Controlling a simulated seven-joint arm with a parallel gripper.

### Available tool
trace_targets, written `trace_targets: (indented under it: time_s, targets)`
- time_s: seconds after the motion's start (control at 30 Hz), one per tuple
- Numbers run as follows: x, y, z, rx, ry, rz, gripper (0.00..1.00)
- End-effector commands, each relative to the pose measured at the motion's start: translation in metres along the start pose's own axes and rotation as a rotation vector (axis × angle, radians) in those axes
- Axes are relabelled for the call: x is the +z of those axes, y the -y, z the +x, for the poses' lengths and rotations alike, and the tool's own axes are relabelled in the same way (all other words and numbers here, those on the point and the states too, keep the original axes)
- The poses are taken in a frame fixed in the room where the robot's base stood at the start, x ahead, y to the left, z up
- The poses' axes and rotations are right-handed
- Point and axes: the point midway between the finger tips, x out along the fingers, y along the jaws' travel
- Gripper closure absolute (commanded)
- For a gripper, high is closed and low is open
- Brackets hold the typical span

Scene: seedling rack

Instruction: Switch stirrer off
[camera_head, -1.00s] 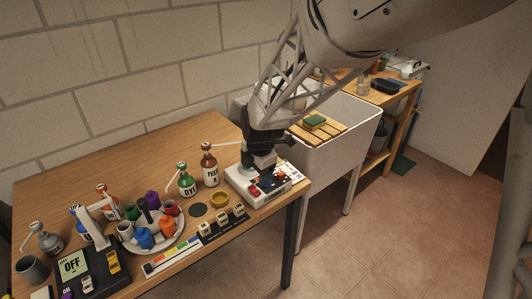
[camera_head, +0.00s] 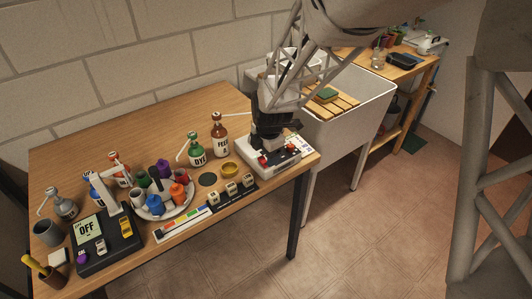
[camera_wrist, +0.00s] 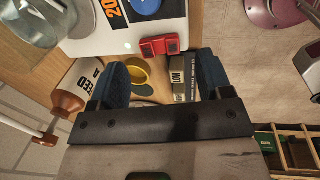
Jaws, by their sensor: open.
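The stirrer (camera_head: 287,165) is a white box at the right end of the wooden table. A red rocker switch (camera_head: 264,160) sits at its front left. In the wrist view, the stirrer's white top (camera_wrist: 100,45) carries an orange label and a blue round part, and the red switch (camera_wrist: 160,46) lies just beyond the fingertips, between them in the picture. My gripper (camera_head: 268,140) is directly above the stirrer and hides part of its top. Its blue finger pads stand apart with nothing held between them (camera_wrist: 163,78). I cannot tell which way the switch is set.
A brown FEED bottle (camera_head: 218,135), a green bottle (camera_head: 194,150) and a yellow dish (camera_head: 229,169) stand left of the stirrer. A labelled block strip (camera_head: 232,194) lies in front. A white sink (camera_head: 345,130) is to the right. A scale (camera_head: 110,240) reads OFF.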

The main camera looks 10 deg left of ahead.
Motion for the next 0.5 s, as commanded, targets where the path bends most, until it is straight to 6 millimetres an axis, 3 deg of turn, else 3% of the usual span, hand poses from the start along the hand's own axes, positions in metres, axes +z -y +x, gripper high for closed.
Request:
trace_targets:
  time_s: [0.2, 0.5]
  targets:
    - [0.0, 0.0, 0.022, -0.001, -0.001, 0.001, 0.28]
    - [0.0, 0.0, 0.031, 0.0, 0.0, 0.001, 0.28]
